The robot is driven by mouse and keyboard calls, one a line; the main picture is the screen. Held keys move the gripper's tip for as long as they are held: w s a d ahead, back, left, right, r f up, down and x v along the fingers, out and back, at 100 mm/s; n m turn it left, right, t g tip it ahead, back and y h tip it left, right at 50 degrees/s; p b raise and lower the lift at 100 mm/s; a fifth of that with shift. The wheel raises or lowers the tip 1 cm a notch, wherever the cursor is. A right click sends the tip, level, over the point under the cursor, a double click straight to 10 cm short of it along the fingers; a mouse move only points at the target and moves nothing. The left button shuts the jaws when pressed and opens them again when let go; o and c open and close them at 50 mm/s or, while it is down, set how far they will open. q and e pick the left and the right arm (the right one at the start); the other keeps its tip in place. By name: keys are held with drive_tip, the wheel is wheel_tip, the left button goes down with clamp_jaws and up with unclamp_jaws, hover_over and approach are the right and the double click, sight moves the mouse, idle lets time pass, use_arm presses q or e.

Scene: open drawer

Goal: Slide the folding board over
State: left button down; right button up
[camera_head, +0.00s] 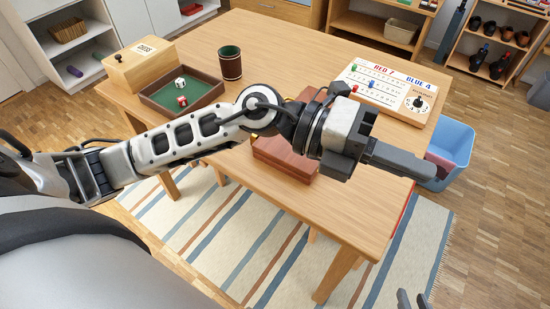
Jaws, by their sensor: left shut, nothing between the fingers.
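The folding board (284,159) appears to be the reddish-brown wooden case with brass-coloured fittings, lying on the wooden table (345,210). My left arm crosses in front of it and hides its middle. My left gripper (428,170) is right of the board, fingers pointing right near the table's right edge. Its fingers are shut and hold nothing; its height above the table is hard to judge. Only the fingertips of my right gripper (411,300) show at the bottom edge, apart from each other, in front of the table.
A green-lined dice tray (213,95), a dice cup (230,64) and a wooden chess box (139,66) stand at the table's back left. A scoreboard (384,87) lies at the back right. A blue bin (455,143) stands beyond the right edge. The front tabletop is clear.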

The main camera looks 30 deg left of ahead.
use_arm(q)
drive_tip(key=a+f+m+g+y, duration=0.2)
drive_tip(key=a+f+y, duration=0.1)
drive_tip(key=f+y, duration=0.25)
drive_tip(key=y, duration=1.2)
approach(269, 162)
drive_tip(key=s+r, duration=0.4)
drive_tip(key=s, duration=0.2)
drive_tip(key=shift+t, duration=0.4)
drive_tip(key=f, duration=0.6)
drive_tip(key=d+f, duration=0.1)
drive_tip(key=f, duration=0.3)
drive_tip(key=shift+w+d+p, duration=0.2)
drive_tip(key=shift+w+d, duration=0.05)
drive_tip(key=shift+w, duration=0.35)
drive_tip(key=shift+w+d+p, duration=0.2)
drive_tip(key=shift+w+d, duration=0.1)
drive_tip(key=shift+w, duration=0.3)
drive_tip(key=shift+w+d, duration=0.25)
drive_tip(key=shift+w, duration=0.45)
